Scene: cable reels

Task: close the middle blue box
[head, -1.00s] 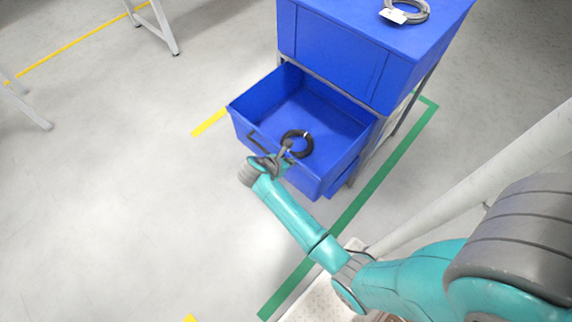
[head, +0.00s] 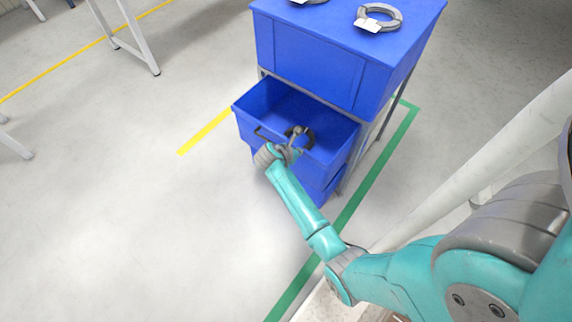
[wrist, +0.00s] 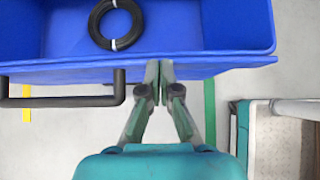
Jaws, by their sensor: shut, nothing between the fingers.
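The middle blue box (head: 340,135) is a drawer standing partly pulled out beneath the blue top box of the stand. Its front rim and dark handle (wrist: 60,102) face me; the handle also shows in the head view (head: 266,134). A black cable coil with a pale tie (wrist: 116,24) lies inside the box. My gripper (wrist: 160,66) is shut and empty. Its fingertips overlap the front rim right of the handle in the wrist view; whether they touch it I cannot tell. In the head view the gripper and wrist partly hide the front wall and coil.
The blue top box (head: 310,65) carries grey cable coils (head: 380,17) with white tags. Another blue box (head: 318,188) sits below the middle one. A green floor line (head: 375,165) runs along the right. Open floor (head: 130,220) lies to the left.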

